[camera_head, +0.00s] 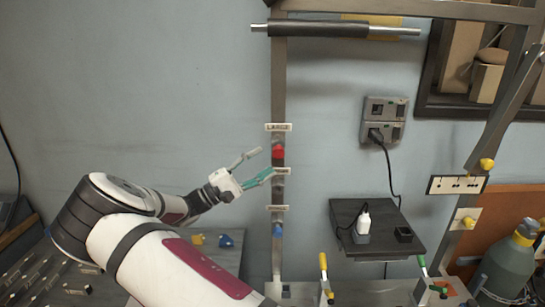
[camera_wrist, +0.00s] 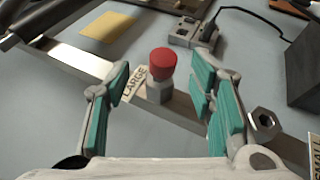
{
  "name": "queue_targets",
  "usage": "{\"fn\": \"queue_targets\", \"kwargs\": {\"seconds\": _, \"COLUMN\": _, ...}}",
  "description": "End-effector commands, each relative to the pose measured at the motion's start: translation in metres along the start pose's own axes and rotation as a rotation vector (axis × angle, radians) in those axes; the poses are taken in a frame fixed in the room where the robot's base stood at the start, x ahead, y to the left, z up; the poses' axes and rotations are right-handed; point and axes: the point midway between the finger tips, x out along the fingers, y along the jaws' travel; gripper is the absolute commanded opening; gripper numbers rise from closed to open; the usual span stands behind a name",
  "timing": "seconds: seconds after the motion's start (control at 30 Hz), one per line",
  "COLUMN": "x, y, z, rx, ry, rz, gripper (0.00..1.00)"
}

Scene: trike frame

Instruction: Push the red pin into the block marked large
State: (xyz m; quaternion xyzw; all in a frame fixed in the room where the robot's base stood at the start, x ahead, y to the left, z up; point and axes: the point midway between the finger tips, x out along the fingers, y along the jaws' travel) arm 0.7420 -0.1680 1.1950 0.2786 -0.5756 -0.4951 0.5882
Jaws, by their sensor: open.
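The red pin (camera_head: 277,152) sits at a block on the upright metal bar, just below the label LARGE (camera_head: 278,127). In the wrist view the red pin (camera_wrist: 163,63) has a round red head and stands out from a grey metal block (camera_wrist: 160,92), with the LARGE label (camera_wrist: 133,84) beside it. My gripper (camera_head: 254,165) is open and empty, to the left of the bar and slightly below the pin. In the wrist view the teal-padded fingers of my gripper (camera_wrist: 165,98) are spread on either side of the pin, apart from it. How deep the pin sits is hidden.
Lower on the bar (camera_head: 279,90) are two more labels and a blue pin (camera_head: 277,229). A hex nut (camera_wrist: 264,122) shows right of the fingers. A wall socket (camera_head: 384,121) and a small shelf (camera_head: 345,212) stand to the right. The wall to the left is clear.

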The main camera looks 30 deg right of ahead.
Motion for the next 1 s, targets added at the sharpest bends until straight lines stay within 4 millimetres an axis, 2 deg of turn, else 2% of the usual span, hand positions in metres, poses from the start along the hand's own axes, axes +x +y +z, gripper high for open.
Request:
{"fn": "queue_targets", "kwargs": {"seconds": 0.1, "x": -0.025, "y": 0.000, "z": -0.001, "rx": 0.002, "ry": 0.003, "rz": 0.001, "gripper": 0.50}}
{"fn": "queue_targets", "kwargs": {"seconds": 0.2, "x": -0.042, "y": 0.000, "z": -0.001, "rx": 0.001, "ry": 0.002, "rz": 0.001, "gripper": 0.50}}
{"fn": "queue_targets", "kwargs": {"seconds": 0.4, "x": -0.061, "y": 0.000, "z": 0.000, "rx": 0.001, "ry": 0.000, "rz": 0.001, "gripper": 0.50}}
{"fn": "queue_targets", "kwargs": {"seconds": 1.0, "x": -0.063, "y": 0.000, "z": 0.001, "rx": -0.001, "ry": -0.002, "rz": -0.002, "gripper": 0.50}}
